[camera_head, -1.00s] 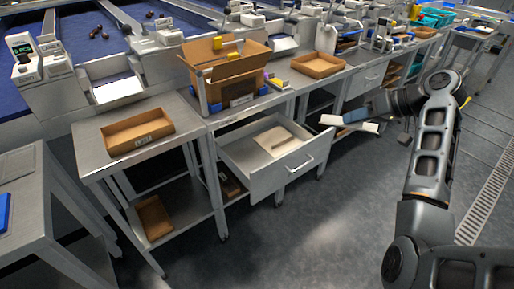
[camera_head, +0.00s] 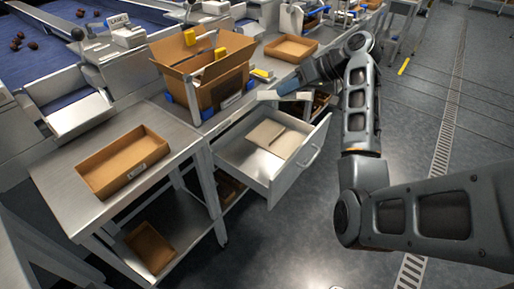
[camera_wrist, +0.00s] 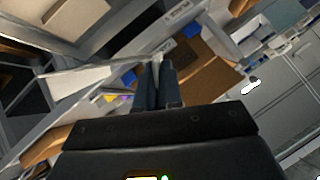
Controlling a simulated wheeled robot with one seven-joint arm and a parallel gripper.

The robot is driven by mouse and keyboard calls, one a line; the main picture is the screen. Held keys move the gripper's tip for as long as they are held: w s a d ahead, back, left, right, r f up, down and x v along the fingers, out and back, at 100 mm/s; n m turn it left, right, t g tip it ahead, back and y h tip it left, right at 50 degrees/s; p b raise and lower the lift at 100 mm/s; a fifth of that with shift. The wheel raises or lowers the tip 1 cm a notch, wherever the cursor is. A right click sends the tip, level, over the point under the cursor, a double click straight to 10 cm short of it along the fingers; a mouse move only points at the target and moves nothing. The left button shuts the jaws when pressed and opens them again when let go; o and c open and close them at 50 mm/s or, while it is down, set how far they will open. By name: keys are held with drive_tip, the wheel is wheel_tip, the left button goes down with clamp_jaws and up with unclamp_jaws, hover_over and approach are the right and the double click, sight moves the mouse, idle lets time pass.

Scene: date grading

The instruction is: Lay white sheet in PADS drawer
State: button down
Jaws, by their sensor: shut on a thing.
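The open drawer (camera_head: 238,165) sticks out from under the bench. Its label cannot be read. A flat cream stack (camera_head: 282,142) lies inside, with bare drawer floor around it. My gripper (camera_head: 280,91) is shut on a white sheet (camera_head: 266,95) and holds it beyond the drawer, near the bench edge. The fingers hide part of the sheet.
A cardboard carton (camera_head: 222,85) and a shallow brown tray (camera_head: 291,48) stand on the bench. Another brown tray (camera_head: 130,165) sits on the near left bench, and one (camera_head: 150,248) on the shelf below. The floor right of the drawer is clear.

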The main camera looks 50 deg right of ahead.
drive_tip(key=shift+s+d+f+b, duration=0.15)
drive_tip(key=shift+f+b, duration=0.1)
drive_tip(key=shift+f, duration=0.3)
drive_tip(key=shift+s+a+f+b, duration=0.1)
drive_tip(key=shift+f+b, duration=0.1)
drive_tip(key=shift+f, duration=0.35)
drive_tip(key=w+a+f, duration=0.2)
drive_tip(key=a+f, duration=0.3)
drive_tip(key=f, duration=0.3)
drive_tip(key=w+a+f, duration=0.1)
drive_tip(key=a+f, duration=0.5)
drive_tip(key=f, duration=0.1)
drive_tip(key=shift+w+f+b, duration=0.35)
drive_tip(key=shift+b, duration=0.1)
drive_tip(key=shift+f, duration=0.15)
drive_tip(key=c, duration=1.3)
unclamp_jaws()
drive_tip(key=v, duration=1.2)
